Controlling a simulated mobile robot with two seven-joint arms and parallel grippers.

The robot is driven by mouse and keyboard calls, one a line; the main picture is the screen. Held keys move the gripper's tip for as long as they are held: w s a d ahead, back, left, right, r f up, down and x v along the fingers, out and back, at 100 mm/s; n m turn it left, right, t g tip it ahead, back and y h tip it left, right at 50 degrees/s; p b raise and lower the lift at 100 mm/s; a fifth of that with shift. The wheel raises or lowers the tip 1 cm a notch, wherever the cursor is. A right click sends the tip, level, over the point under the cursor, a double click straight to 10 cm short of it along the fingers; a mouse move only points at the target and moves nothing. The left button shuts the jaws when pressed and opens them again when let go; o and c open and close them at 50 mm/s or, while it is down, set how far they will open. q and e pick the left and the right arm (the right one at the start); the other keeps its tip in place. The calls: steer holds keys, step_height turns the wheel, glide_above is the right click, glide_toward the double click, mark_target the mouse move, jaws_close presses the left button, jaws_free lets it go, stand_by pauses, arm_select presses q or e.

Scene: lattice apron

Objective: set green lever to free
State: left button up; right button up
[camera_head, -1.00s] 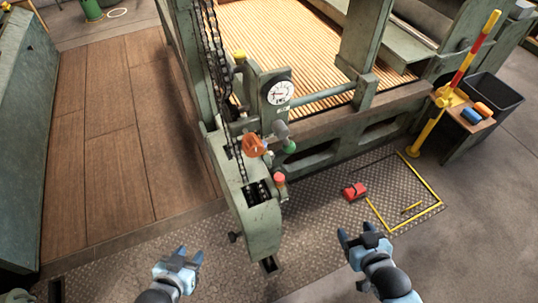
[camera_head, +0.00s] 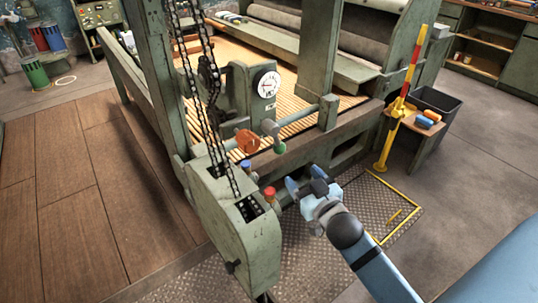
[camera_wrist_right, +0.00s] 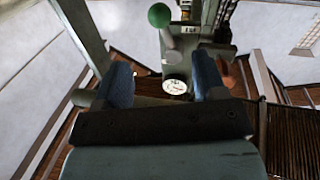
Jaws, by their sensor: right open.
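The green lever shows in the head view as a green ball knob (camera_head: 281,150) beside a rounded grey part, on the front of the green machine below its dial (camera_head: 267,84). In the right wrist view the green knob (camera_wrist_right: 159,16) is at the top on a pale grey shaft, beyond my fingertips. My right gripper (camera_head: 304,180) is open and empty, a little below and right of the lever, apart from it. Its two blue fingers (camera_wrist_right: 163,78) frame the dial in the wrist view. I cannot read any label for the lever's positions. My left gripper is out of view.
Near the lever are an orange knob (camera_head: 248,141), a blue knob (camera_head: 245,166) and a red knob (camera_head: 269,192). Chains (camera_head: 207,90) hang at left. A yellow and red post (camera_head: 396,112) and a dark bin (camera_head: 437,102) stand at right. The wooden platform at left is clear.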

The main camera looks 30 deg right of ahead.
mark_target(283, 152)
steer(key=w, duration=0.3)
steer(key=w+d, duration=0.1)
steer(key=w, duration=0.7)
steer(key=shift+w+d, duration=0.15)
steer(key=shift+d, duration=0.05)
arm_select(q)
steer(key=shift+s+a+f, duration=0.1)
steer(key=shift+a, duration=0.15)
arm_select(e)
steer(key=shift+w, duration=0.8)
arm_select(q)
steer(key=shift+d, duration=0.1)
arm_select(e)
steer(key=shift+c, duration=0.2)
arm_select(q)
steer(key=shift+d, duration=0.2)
arm_select(e)
jaws_close()
steer(key=shift+d, duration=0.1)
